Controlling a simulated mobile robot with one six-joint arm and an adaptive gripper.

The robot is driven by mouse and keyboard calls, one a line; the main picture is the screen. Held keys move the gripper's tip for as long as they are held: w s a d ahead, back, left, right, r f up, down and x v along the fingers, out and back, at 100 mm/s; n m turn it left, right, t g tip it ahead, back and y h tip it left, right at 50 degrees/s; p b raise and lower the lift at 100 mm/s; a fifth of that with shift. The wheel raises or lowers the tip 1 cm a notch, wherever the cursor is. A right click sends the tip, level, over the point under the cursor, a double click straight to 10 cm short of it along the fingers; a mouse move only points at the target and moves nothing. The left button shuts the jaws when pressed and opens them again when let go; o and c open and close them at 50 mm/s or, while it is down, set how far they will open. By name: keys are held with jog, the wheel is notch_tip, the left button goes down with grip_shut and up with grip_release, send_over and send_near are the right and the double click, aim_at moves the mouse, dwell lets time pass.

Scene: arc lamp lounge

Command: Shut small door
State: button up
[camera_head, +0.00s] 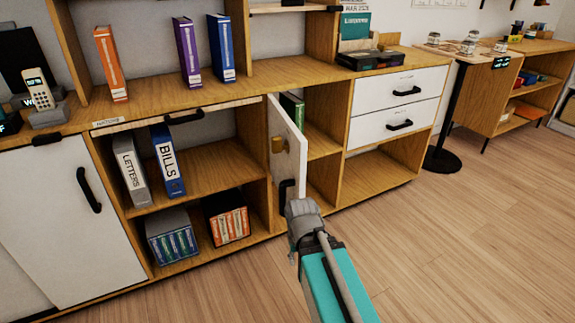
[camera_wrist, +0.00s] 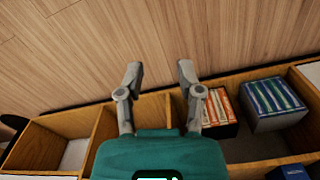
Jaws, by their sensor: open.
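The small white door (camera_head: 289,138) stands open in the head view, swung out from the wooden shelf unit. The door cannot be made out there.
Left of the door are open shelves with a Letters binder (camera_head: 131,170), a Bills binder (camera_head: 167,162) and two boxes of files. White drawers (camera_head: 398,107) are to the right. A black lamp-like stand (camera_head: 445,158) stands beyond. The wooden floor (camera_head: 470,250) at right is clear.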

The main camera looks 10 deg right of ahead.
notch_tip(320, 180, up, 9)
jog(key=p, duration=0.7)
jog(key=shift+f+p, duration=0.2)
jog(key=shift+p, duration=0.2)
grip_shut()
jog(key=shift+r+p, duration=0.6)
jog(key=shift+d, duration=0.1)
